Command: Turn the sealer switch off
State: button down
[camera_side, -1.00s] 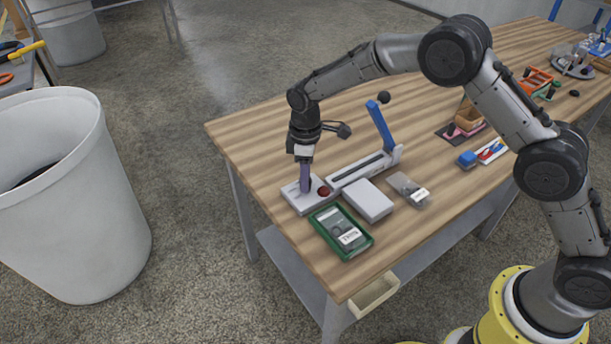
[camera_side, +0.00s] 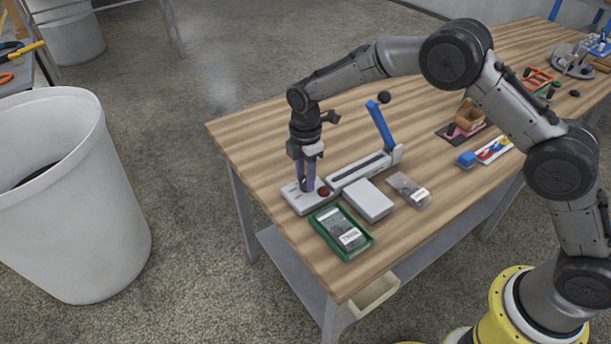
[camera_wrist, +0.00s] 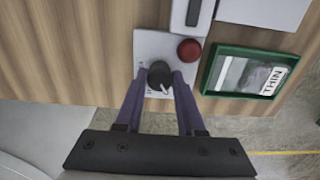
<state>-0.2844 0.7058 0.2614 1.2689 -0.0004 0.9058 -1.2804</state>
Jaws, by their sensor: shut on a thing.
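The sealer (camera_side: 352,175) lies on the bench, a long pale body with a raised blue lever arm (camera_side: 380,124). Its light control plate (camera_side: 303,203) at the near left end carries a dark round knob and a red button (camera_side: 325,191). In the wrist view the knob, the switch (camera_wrist: 160,75), has a white pointer line aimed toward the lower right. My gripper (camera_wrist: 159,77) points down over the plate, its purple fingers on both sides of the knob and shut on it. The red button (camera_wrist: 190,50) is just right of the fingers. Lettering near the knob is too small to read.
A green tray (camera_side: 341,231) with a labelled packet stands close to the plate; the label reads "THIN" in the wrist view. A white box (camera_side: 367,201) and a clear packet (camera_side: 408,189) lie to the right. A large white bin (camera_side: 75,195) stands left of the bench.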

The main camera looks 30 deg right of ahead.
aim_at(305, 179)
jog(key=shift+r, duration=0.1)
dwell(0.4)
jog(key=c, duration=0.5)
grip_release()
jog(key=shift+c, duration=0.2)
notch_tip(305, 179, up, 14)
